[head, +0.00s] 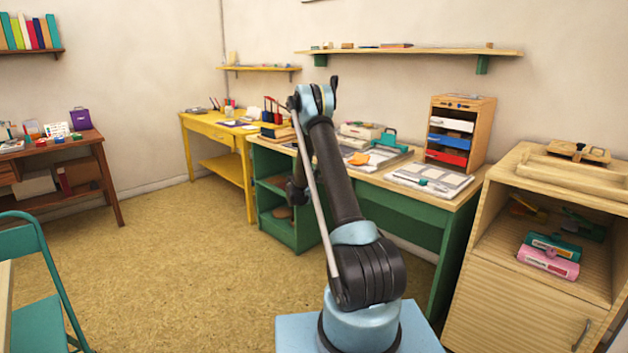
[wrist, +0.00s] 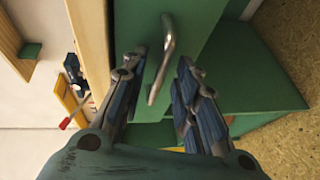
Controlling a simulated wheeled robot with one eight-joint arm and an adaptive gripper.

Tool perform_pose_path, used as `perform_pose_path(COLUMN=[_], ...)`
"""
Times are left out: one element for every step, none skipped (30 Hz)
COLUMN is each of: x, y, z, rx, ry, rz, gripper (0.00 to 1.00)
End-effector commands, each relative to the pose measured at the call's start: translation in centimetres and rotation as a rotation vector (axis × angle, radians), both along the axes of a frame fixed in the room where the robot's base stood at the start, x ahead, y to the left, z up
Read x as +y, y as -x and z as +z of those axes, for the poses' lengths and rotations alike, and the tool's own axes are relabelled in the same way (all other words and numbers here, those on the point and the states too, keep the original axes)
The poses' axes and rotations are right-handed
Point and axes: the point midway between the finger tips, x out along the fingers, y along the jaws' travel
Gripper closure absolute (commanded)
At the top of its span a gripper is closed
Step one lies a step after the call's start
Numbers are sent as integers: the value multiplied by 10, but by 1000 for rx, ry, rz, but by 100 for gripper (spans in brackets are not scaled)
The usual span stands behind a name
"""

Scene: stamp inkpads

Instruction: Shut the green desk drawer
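The green desk (head: 400,205) stands against the back wall with a wooden top. In the wrist view the green drawer front (wrist: 200,22) shows with a grey metal bar handle (wrist: 166,50). My gripper (wrist: 160,65) is open, with one finger on each side of the handle. I cannot tell whether either finger touches it. In the head view my arm covers the drawer and most of my gripper, so how far the drawer stands out is not clear.
Open green shelves (head: 283,225) form the desk's left side. A pale wood cabinet (head: 525,305) stands close at the right. A green chair (head: 40,290) is at the left front. A yellow table (head: 213,130) is at the back. The floor between is clear.

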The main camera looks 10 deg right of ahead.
Motion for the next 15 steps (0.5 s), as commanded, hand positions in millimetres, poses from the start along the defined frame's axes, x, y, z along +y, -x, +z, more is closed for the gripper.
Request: perform_pose_path(x=[2,3,6,8,10,13,16,19,24,26,29,33,36,39,42], y=[2,4,8,11,15,21,25,30,37,42,47,54,58,63,69], z=[1,1,2,3,3,4,6,7,8,9,10,12,13,14,15], rx=[0,0,0,0,0,0,0,-1,1,1,1,1,1,1,1], ry=[0,0,0,0,0,0,0,0,-1,-1,-1,-1,0,0,0], rz=[1,1,1,1,1,2,2,3,2,2,2,2,3,2,2], gripper=[72,72,72,72,72,72,72,72,72,72,72,72,72,72,72])
